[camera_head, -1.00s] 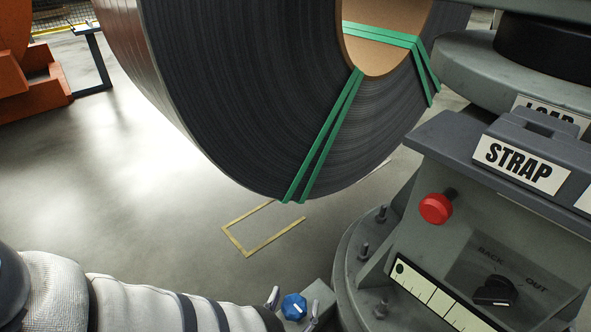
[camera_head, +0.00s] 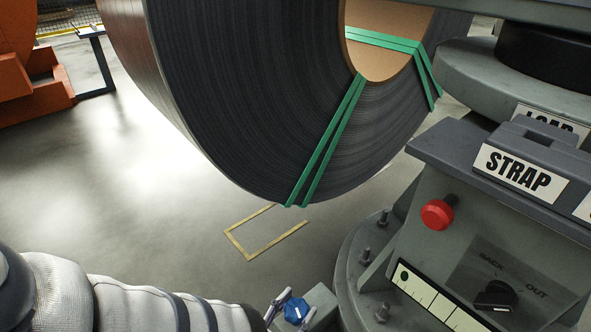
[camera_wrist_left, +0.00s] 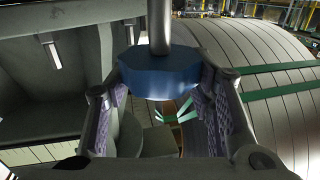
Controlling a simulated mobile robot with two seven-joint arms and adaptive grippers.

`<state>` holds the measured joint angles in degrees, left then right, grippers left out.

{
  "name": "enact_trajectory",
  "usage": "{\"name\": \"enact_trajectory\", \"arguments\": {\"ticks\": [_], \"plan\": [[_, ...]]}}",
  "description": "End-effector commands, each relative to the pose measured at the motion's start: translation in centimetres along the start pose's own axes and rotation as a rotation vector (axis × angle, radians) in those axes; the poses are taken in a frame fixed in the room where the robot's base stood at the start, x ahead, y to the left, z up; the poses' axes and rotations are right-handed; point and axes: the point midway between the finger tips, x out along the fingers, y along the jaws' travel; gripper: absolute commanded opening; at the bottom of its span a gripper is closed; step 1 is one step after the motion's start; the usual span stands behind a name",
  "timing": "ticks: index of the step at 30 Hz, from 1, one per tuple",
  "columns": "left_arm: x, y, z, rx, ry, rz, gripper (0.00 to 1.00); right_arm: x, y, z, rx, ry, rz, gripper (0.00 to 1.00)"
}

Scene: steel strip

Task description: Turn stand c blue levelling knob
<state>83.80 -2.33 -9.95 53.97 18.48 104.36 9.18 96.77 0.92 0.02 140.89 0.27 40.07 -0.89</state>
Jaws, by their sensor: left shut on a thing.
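The blue levelling knob (camera_head: 296,310) is a small faceted knob low in the head view, beside the grey stand's base. My left gripper (camera_head: 294,307) has one finger on each side of it and is shut on it. In the left wrist view the blue knob (camera_wrist_left: 160,74) sits between the two ridged finger pads of my left gripper (camera_wrist_left: 162,100), with a metal stem rising from its middle. My left arm comes in from the lower left. My right gripper is not in view.
The grey stand carries a STRAP label (camera_head: 520,174), a red button (camera_head: 437,214), a black BACK/OUT selector (camera_head: 495,295) and a pale strip gauge (camera_head: 432,298). A large dark steel coil (camera_head: 235,100) with green straps hangs above. Floor with a yellow outline (camera_head: 268,247) lies clear left of the stand.

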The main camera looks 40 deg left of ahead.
Motion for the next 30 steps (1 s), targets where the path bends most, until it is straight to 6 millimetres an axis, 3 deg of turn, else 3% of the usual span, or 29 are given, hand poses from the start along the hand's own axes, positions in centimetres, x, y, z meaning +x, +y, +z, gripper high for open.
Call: {"name": "enact_trajectory", "arguments": {"ticks": [30], "plan": [[0.3,-0.1,0.1,0.002,0.003,0.914,0.21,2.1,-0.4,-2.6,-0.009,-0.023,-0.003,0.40]]}}
